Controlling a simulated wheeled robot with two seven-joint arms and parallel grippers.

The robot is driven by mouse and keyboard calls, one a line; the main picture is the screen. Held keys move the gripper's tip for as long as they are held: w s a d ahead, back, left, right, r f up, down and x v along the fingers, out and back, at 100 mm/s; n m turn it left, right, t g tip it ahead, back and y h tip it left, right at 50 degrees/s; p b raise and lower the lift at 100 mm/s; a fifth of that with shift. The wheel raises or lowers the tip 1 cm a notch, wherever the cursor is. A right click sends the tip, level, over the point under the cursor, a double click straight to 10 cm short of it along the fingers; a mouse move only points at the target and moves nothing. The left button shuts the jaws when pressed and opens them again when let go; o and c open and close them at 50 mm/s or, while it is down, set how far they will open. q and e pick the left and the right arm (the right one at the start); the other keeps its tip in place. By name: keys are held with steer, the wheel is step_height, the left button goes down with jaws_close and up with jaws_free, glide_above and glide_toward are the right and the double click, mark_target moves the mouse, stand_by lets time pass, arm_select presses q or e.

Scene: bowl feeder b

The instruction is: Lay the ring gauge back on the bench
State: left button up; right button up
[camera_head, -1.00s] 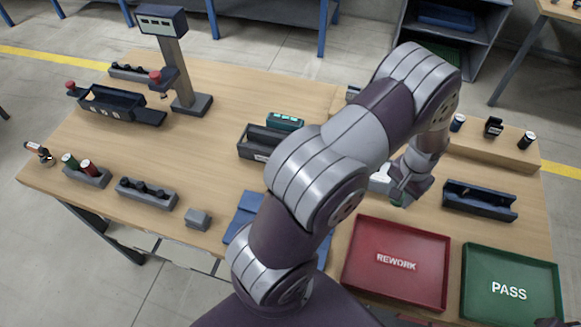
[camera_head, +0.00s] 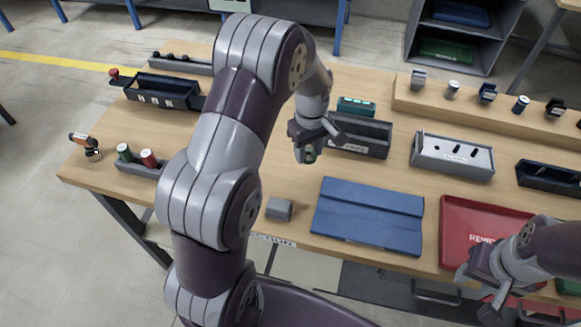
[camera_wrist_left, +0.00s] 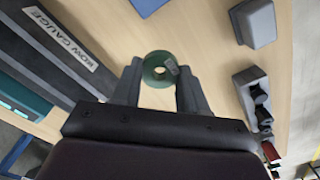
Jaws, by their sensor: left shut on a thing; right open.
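The ring gauge (camera_wrist_left: 160,68) is a small green ring with a round hole and a grey mark. In the left wrist view it sits between the two fingertips of my left gripper (camera_wrist_left: 159,84), which is shut on it. In the head view my left gripper (camera_head: 308,150) is above the middle of the wooden bench (camera_head: 160,190), and only a bit of green shows at its tips. Bare wood shows through and around the ring. My right gripper (camera_head: 482,290) is open and empty, at the lower right by the red REWORK tray (camera_head: 455,225).
A blue mat (camera_head: 368,228) and a grey block (camera_head: 280,209) lie near the bench's front edge. A dark bin (camera_head: 365,148) and a teal device (camera_head: 356,106) stand just behind and right of my left gripper. Bare wood lies between the gripper and the mat.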

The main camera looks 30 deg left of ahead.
mark_target(291, 174)
arm_select(q)
steer(key=a+f, duration=0.1)
steer(key=s+a, duration=0.1)
steer(key=s+a+f, duration=0.1)
steer(key=shift+s+a+f+p, duration=0.15)
steer(key=shift+a+f+p, duration=0.15)
steer(key=shift+a+f, duration=0.05)
step_height(291, 174, down, 4)
steer(key=shift+d+r+p, duration=0.1)
steer(key=shift+p, duration=0.2)
steer(key=shift+f, duration=0.2)
steer(key=o, duration=1.1)
steer(key=shift+c, duration=0.2)
